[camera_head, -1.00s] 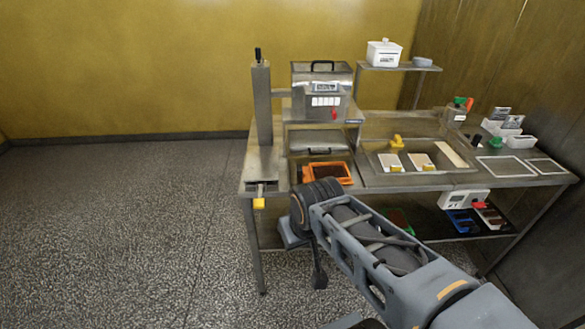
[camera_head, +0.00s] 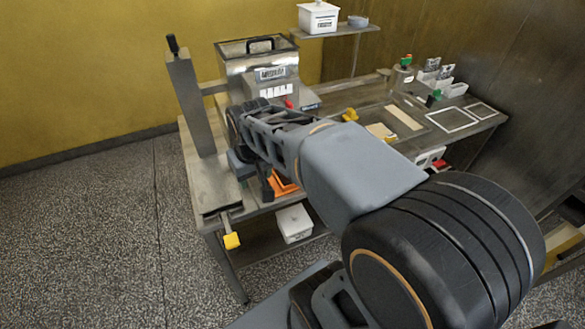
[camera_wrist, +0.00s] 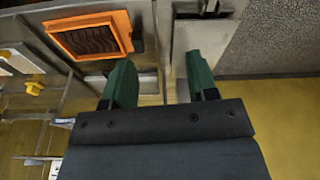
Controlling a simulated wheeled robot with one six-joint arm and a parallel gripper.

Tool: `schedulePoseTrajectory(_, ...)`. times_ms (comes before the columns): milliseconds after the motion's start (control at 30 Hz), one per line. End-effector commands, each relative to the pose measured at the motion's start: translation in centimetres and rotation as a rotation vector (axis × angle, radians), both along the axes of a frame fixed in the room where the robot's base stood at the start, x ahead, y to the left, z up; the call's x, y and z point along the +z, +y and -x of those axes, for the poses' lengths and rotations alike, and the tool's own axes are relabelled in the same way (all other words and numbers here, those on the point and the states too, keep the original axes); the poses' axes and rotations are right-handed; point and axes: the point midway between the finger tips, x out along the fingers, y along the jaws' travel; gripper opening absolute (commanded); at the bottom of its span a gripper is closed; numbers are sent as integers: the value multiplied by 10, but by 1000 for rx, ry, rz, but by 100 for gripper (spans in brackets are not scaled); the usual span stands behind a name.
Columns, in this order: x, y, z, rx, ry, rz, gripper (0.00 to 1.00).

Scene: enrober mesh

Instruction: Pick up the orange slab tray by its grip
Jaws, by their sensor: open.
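The orange slab tray (camera_wrist: 122,24) is at the upper left of the wrist view, with dark, ridged contents inside its rim. A small dark piece sits at its right side; I cannot tell if it is the grip. In the head view, only a bit of the orange tray (camera_head: 284,185) shows, as my arm hides the rest. My gripper (camera_wrist: 160,78), with two green fingers, is open and empty. It is apart from the tray, which lies up and left of the fingers in the wrist view.
A metal machine with a hopper (camera_head: 256,62) stands behind the tray. A tall post (camera_head: 190,105) rises at the bench's left end, with a yellow knob (camera_head: 232,241) at the front. A white container (camera_head: 294,223) is on the lower shelf. Floor at left is clear.

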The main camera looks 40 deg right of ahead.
Motion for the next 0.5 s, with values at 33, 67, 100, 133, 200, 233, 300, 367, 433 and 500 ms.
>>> schedulePoseTrajectory(33, 4, -9, -17, -16, 35, -2, 53)
schedulePoseTrajectory(67, 5, -13, -26, -24, 54, -3, 53)
schedulePoseTrajectory(100, 5, -19, -37, -34, 76, -5, 53)
schedulePoseTrajectory(133, 5, -24, -45, -41, 93, -7, 53)
schedulePoseTrajectory(200, 3, -35, -62, -58, 125, -11, 53)
schedulePoseTrajectory(233, 1, -39, -68, -65, 138, -13, 53)
schedulePoseTrajectory(300, -2, -49, -80, -79, 164, -18, 53)
schedulePoseTrajectory(367, -5, -56, -87, -89, 181, -21, 53)
schedulePoseTrajectory(433, -10, -61, -93, -95, 196, -24, 53)
schedulePoseTrajectory(500, -18, -65, -97, -100, 205, -26, 53)
